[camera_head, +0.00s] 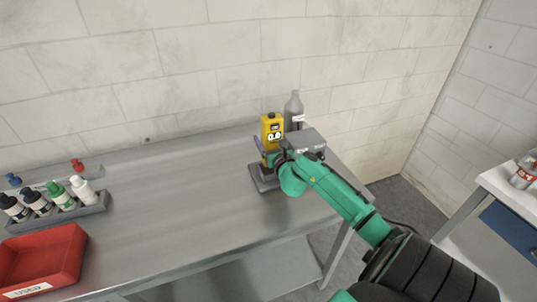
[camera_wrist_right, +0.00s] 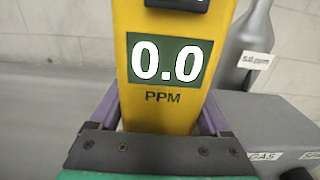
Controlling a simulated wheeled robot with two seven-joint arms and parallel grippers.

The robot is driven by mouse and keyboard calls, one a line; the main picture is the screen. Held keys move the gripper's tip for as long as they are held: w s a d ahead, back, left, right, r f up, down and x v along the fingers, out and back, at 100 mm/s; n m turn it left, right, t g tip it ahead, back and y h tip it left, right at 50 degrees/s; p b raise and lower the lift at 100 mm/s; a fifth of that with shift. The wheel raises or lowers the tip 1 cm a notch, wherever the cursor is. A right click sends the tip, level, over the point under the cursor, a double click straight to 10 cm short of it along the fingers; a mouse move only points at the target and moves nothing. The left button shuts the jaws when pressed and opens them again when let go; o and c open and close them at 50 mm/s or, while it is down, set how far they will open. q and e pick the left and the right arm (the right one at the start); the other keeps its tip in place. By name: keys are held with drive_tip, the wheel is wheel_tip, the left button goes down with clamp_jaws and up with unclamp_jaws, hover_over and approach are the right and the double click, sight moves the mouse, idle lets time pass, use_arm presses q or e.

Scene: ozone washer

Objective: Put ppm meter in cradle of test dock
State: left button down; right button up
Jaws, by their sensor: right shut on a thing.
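The yellow ppm meter (camera_head: 271,130) stands upright at the back right of the table, its display reading 0.0. It fills the middle of the right wrist view (camera_wrist_right: 160,100). My right gripper (camera_head: 264,152) is shut on the meter, with its purple fingers on both sides of it. The test dock shows as a dark grey base (camera_head: 262,178) under the gripper and a grey box (camera_head: 305,141) beside it. The box also shows in the right wrist view (camera_wrist_right: 285,130). The cradle and the meter's lower end are hidden, so I cannot tell if they touch. My left gripper is not in view.
A grey gas bottle (camera_head: 293,108) labelled 5.0 ppm stands behind the dock. A rack (camera_head: 88,211) of several small bottles and a red tray (camera_head: 45,262) are at the left. The middle of the metal table (camera_head: 180,190) is clear. A wall runs behind.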

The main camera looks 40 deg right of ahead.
sight(268, 148)
drive_tip(key=f, duration=0.1)
drive_tip(key=f+b, duration=0.1)
drive_tip(key=f, duration=0.1)
drive_tip(key=shift+s+d+f, duration=0.1)
drive_tip(key=shift+d+f, duration=0.1)
drive_tip(key=shift+f, duration=0.05)
drive_tip(key=shift+a+f, duration=0.1)
drive_tip(key=shift+f, duration=0.25)
drive_tip(key=shift+a+r, duration=0.1)
drive_tip(key=shift+a, duration=0.1)
drive_tip(key=shift+d+f, duration=0.15)
drive_tip(key=shift+f, duration=0.1)
drive_tip(key=o, duration=1.5)
drive_tip(key=shift+c, duration=0.2)
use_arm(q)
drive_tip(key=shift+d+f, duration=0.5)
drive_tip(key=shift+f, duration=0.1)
use_arm(e)
drive_tip(key=shift+r, duration=0.2)
